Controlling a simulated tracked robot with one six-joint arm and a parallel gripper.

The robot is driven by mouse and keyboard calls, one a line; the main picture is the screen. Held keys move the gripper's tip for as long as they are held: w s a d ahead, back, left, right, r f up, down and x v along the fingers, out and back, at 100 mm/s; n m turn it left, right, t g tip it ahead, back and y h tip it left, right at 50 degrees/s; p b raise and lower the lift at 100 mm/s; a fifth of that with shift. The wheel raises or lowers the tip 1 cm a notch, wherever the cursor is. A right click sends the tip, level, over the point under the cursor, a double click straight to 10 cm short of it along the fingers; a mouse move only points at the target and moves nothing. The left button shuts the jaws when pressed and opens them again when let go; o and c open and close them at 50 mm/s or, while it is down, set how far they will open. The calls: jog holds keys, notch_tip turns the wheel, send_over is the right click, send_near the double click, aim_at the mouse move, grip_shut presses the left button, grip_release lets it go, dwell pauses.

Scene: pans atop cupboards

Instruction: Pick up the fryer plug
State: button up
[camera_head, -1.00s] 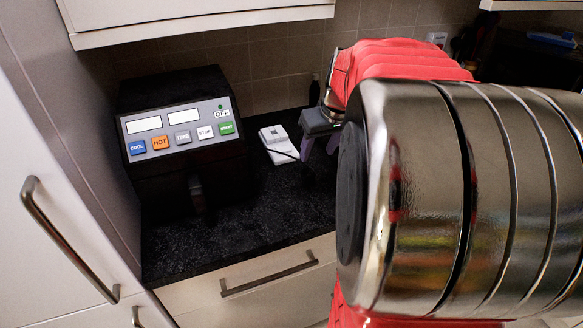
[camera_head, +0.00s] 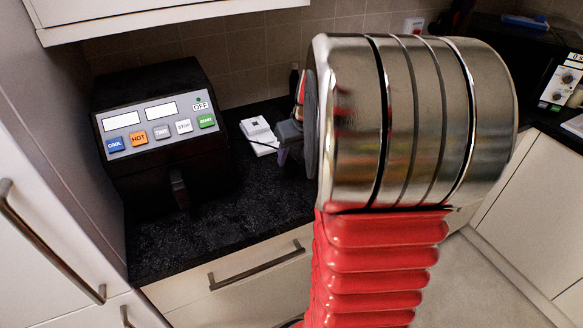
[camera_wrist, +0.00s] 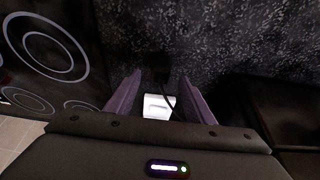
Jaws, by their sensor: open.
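The fryer (camera_head: 172,88) is a black box with a grey panel of coloured buttons, at the left of the dark counter. A white socket block (camera_head: 258,133) lies to its right; it shows between my fingers in the wrist view (camera_wrist: 156,106). A thin black cord (camera_wrist: 168,97) passes in front of the block. A dark shape at the cord's upper end may be the plug, but it blends into the counter. My gripper (camera_wrist: 161,82) is open, its purple fingers either side of the cord and block. In the head view my arm mostly hides it.
The dark counter (camera_head: 215,225) is clear in front of the fryer. A wall cupboard (camera_head: 150,12) hangs above. A wall socket (camera_head: 413,26) is at the back.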

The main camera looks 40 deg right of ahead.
aim_at(292, 161)
jog(key=shift+x, duration=2.5)
jog(key=shift+c, duration=0.3)
jog(key=c, duration=1.1)
